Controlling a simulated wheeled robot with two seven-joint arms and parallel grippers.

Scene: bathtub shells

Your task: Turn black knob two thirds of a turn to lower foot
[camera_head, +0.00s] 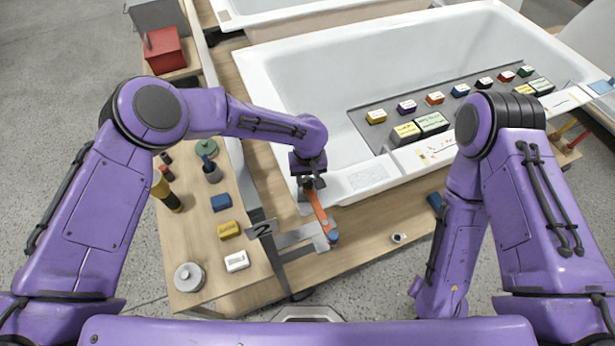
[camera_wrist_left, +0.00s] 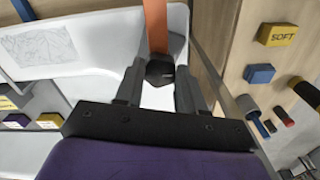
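The black knob (camera_wrist_left: 160,71) is a dark faceted piece at the near end of an orange bar (camera_wrist_left: 156,25) in the left wrist view. In the head view the orange bar (camera_head: 319,212) runs from under my left gripper towards a blue end piece (camera_head: 333,237) at the tub's near corner; the knob is hidden there. My left gripper (camera_head: 308,184) is over this corner. In the left wrist view its two fingers (camera_wrist_left: 160,82) stand apart on either side of the knob, with light gaps showing beside it. My right arm is on the right; its gripper is out of view. I cannot make out the foot.
The white tub (camera_head: 285,80) lies behind the bar, with several labelled coloured blocks on a grey strip inside. A side board (camera_head: 200,255) at left holds a yellow block (camera_head: 229,230), a white block (camera_head: 237,261) and a round metal piece (camera_head: 188,277).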

